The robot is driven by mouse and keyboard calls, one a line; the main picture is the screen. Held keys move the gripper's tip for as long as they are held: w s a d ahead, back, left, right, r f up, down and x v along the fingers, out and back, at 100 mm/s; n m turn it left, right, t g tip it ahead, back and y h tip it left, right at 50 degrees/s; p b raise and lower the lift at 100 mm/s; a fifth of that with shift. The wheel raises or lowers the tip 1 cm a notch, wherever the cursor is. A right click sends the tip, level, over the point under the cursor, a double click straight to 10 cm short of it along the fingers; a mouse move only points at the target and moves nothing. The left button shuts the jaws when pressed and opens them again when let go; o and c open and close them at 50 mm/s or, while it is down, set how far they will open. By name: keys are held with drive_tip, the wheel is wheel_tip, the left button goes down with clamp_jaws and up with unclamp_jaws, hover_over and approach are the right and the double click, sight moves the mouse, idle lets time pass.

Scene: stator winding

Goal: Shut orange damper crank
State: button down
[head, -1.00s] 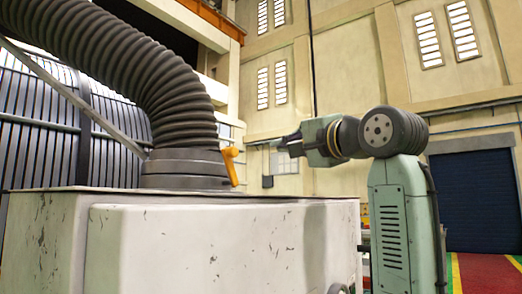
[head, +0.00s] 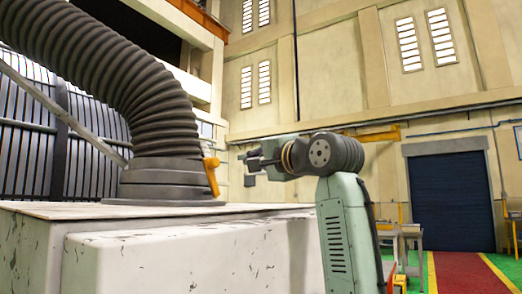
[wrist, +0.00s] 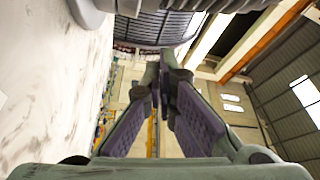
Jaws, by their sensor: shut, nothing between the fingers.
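The orange damper crank (head: 212,175) stands near upright at the right side of the grey round collar (head: 165,180), below the ribbed duct, in the head view. My gripper (head: 243,158) is to the right of the crank in the picture and slightly higher, pointing left, with a gap between them in the image. Its fingers are closed together and hold nothing. In the wrist view the two dark fingers (wrist: 165,62) meet near the middle. I cannot make out the crank in the wrist view; part of a grey round base (wrist: 88,12) shows at the top left.
The worn white cabinet (head: 180,255) fills the lower left, and its flat top carries the collar. The thick ribbed duct (head: 110,80) rises and bends left. Open space lies to the right, with a red walkway (head: 465,272) and a dark blue shutter door (head: 450,205) behind.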

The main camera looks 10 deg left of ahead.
sight(210, 177)
drive_tip(key=shift+s+a+f+p, duration=0.15)
drive_tip(key=shift+s+a+p, duration=0.1)
drive_tip(key=shift+a, duration=0.4)
drive_tip(key=shift+s+a+f+p, duration=0.1)
drive_tip(key=shift+s+a+p, duration=0.1)
drive_tip(key=shift+a, duration=0.5)
drive_tip(key=shift+s+a+f+p, duration=0.15)
drive_tip(key=shift+s+a+p, duration=0.1)
drive_tip(key=shift+a, duration=0.4)
drive_tip(key=shift+s, duration=0.1)
